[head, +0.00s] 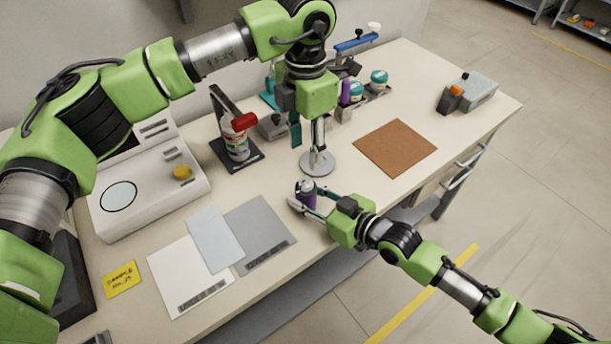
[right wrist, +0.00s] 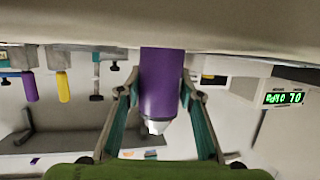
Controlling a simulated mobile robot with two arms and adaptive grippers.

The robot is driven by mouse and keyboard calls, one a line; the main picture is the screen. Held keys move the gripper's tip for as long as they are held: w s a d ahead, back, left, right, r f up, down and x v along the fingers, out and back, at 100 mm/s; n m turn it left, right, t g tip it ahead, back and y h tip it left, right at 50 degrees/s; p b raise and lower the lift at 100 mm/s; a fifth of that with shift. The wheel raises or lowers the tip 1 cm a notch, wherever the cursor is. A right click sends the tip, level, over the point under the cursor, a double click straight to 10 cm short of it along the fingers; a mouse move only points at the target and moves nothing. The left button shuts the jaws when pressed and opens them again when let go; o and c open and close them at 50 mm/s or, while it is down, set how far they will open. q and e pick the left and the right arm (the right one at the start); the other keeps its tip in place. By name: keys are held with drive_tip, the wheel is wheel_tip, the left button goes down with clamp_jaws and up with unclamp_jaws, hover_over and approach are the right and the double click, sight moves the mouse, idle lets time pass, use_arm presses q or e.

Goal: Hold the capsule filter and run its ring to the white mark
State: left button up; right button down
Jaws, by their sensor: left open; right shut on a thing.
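The capsule filter (head: 308,201) is a short purple cylinder with a grey upper part, near the front edge of the table. My right gripper (head: 305,203) is shut on it from the right. In the right wrist view the purple body (right wrist: 162,80) stands between the two fingers, with a pale tip at its lower end. I cannot make out a white mark or a separate ring edge. My left gripper (head: 309,140) points down, open, behind the filter and apart from it, over a round grey stand base (head: 317,165); whether it touches the stand is unclear.
Paper sheets (head: 178,275) lie front left. A brown mat (head: 395,147) lies right of the stand. Jars (head: 378,78) and a purple item (head: 345,92) are behind. The table's right part is mostly clear.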

sight(305, 180)
use_arm(q)
wheel_tip(305, 180, down, 10)
idle(0.4)
drive_tip(key=c, duration=1.1)
